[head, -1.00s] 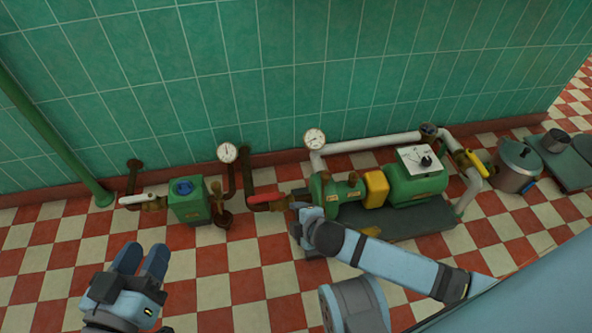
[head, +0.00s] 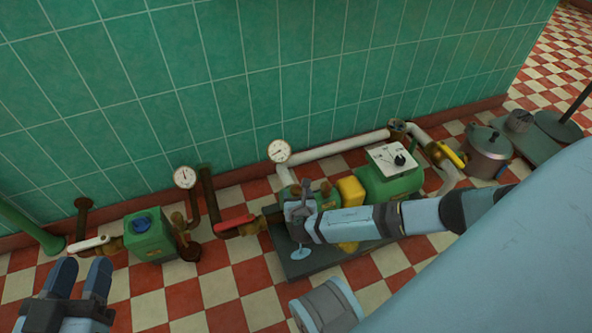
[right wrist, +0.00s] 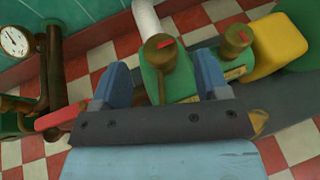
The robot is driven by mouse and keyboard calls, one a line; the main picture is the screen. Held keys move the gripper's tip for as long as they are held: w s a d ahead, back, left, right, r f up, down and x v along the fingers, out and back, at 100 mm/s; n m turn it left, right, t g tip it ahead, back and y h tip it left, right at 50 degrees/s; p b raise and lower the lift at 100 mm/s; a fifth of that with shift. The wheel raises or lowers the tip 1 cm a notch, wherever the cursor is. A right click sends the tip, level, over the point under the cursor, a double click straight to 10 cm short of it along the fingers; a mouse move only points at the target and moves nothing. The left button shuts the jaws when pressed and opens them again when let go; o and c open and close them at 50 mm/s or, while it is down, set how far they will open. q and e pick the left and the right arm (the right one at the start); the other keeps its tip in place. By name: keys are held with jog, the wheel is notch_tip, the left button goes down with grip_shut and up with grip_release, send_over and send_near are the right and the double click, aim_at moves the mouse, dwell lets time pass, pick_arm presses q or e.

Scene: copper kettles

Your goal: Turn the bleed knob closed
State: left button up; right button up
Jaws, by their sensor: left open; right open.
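Two brass knobs with red marks stand on the green pump: one (right wrist: 158,48) nearer the white pipe, one (right wrist: 236,36) nearer the yellow coupling. I cannot tell which is the bleed knob. My right gripper (right wrist: 160,78) is open and empty over the pump body. In the right wrist view the first knob appears between its fingers; contact is not visible. The second knob lies right of the right finger. In the head view the right gripper (head: 298,212) and its arm hide part of the pump (head: 393,185). My left gripper (head: 82,278) is open and empty over the floor.
A red-handled valve (head: 236,222), two gauges (head: 184,177) (head: 279,151) and a white pipe (head: 342,144) surround the pump. A green box with a blue knob (head: 142,225) stands left. A yellow-handled valve (head: 452,155) and a metal pot (head: 488,148) are right.

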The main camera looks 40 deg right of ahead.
aim_at(296, 188)
jog(key=b+x, duration=0.1)
jog(key=x, duration=0.3)
jog(key=shift+f+b, duration=0.15)
jog(key=shift+b, duration=0.2)
jog(key=shift+w+d, duration=0.25)
jog(key=shift+w, duration=0.2)
pick_arm(q)
jog(key=shift+w+a+r+m+t+h, duration=0.2)
jog(key=shift+w+a+m+t+h, duration=0.25)
jog(key=shift+m, duration=0.55)
jog(key=shift+w, duration=0.15)
jog(key=shift+y, duration=0.25)
pick_arm(e)
jog(key=c, duration=0.9)
